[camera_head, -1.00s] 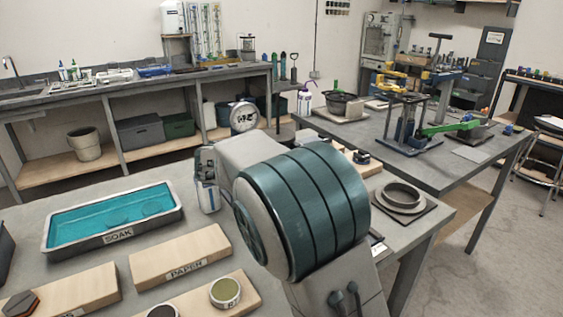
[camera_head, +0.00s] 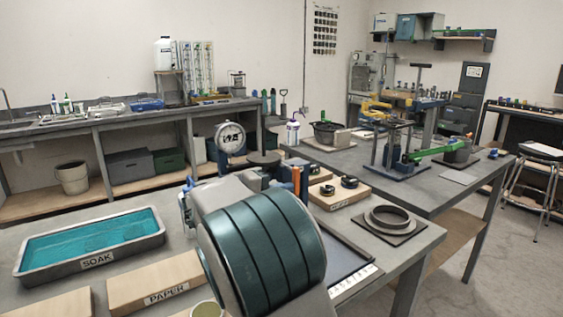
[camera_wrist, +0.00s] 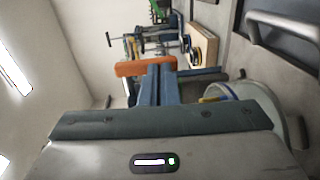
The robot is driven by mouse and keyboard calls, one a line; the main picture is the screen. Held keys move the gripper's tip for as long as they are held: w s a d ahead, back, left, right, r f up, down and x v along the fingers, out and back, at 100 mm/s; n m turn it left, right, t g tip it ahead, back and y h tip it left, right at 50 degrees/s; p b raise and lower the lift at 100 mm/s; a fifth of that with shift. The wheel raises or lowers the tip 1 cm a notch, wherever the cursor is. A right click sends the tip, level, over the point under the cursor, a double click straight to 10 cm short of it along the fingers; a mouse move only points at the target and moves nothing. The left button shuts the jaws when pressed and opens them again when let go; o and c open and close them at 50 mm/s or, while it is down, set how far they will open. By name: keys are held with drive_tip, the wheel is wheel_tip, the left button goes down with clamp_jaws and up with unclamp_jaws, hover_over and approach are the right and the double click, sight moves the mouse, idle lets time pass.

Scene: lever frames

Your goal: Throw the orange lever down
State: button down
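The orange lever (camera_wrist: 133,68) shows in the wrist view as an orange bar right at the tips of my gripper (camera_wrist: 158,68). The two blue fingers stand close together, with only a narrow gap. I see no sign that they clasp the lever; whether they touch it is unclear. In the head view, an upright orange piece (camera_head: 304,183) shows just right of a blue one, past my teal arm joint; it may be the same lever. The joint hides most of my gripper and whatever carries the lever there.
A round dial gauge (camera_head: 230,138) stands behind my arm. A soak tray (camera_head: 97,260) and wooden blocks lie at left. A ring on a dark plate (camera_head: 388,219) sits at right. A second bench (camera_head: 440,190) with green-handled and yellow devices stands beyond.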

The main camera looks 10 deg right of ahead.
drive_tip(key=f+v, duration=0.1)
drive_tip(key=v, duration=1.3)
drive_tip(key=shift+f+p, duration=0.2)
drive_tip(key=shift+p, duration=0.2)
drive_tip(key=s+d+m+g+y+p, duration=0.1)
drive_tip(key=s+d+g+y+p, duration=0.55)
drive_tip(key=s+d, duration=0.55)
drive_tip(key=s+r+m+t+y+p, duration=0.1)
drive_tip(key=s+m+t+y+p, duration=0.2)
drive_tip(key=s+y+p, duration=0.5)
drive_tip(key=s+y, duration=0.1)
drive_tip(key=s, duration=0.5)
drive_tip(key=shift+a+r+p, duration=0.25)
drive_tip(key=shift+a+p, duration=0.05)
drive_tip(key=shift+p, duration=0.1)
